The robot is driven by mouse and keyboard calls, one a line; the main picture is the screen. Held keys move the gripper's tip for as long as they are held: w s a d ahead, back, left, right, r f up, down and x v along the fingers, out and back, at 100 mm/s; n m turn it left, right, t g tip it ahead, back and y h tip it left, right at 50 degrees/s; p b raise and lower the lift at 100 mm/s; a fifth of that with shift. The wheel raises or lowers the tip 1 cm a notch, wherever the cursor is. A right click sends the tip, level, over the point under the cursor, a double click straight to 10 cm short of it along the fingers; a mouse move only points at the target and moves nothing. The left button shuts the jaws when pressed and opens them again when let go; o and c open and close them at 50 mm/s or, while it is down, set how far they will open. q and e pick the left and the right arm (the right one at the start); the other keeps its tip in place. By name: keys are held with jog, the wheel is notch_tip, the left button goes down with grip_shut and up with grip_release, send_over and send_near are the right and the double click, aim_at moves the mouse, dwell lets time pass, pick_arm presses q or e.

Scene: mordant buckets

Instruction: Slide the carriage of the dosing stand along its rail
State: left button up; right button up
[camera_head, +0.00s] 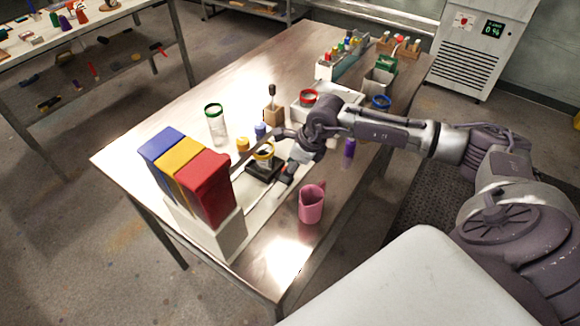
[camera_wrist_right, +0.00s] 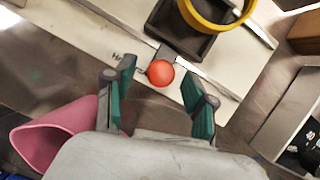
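The dosing stand (camera_head: 223,233) is a pale base at the table's left front, with blue, yellow and red hoppers on top. Its black carriage (camera_head: 259,173) sits on the flat rail plate and carries a jar with a yellow ring (camera_head: 264,151). In the right wrist view the carriage (camera_wrist_right: 173,35) has an orange-red ball knob (camera_wrist_right: 160,73) facing my right gripper (camera_wrist_right: 159,84). That gripper's green-padded fingers are open, one on each side of the knob, with gaps showing. In the head view my right gripper (camera_head: 266,164) reaches over the rail. My left gripper is not in view.
A pink mug (camera_head: 311,206) stands close beside my right gripper. A green-rimmed jar (camera_head: 217,126), yellow and blue small pots, and a purple bottle (camera_head: 348,152) stand nearby. Racks and boxes fill the table's far end.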

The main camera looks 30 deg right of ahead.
jog(key=shift+a+r, duration=0.1)
jog(key=v, duration=1.2)
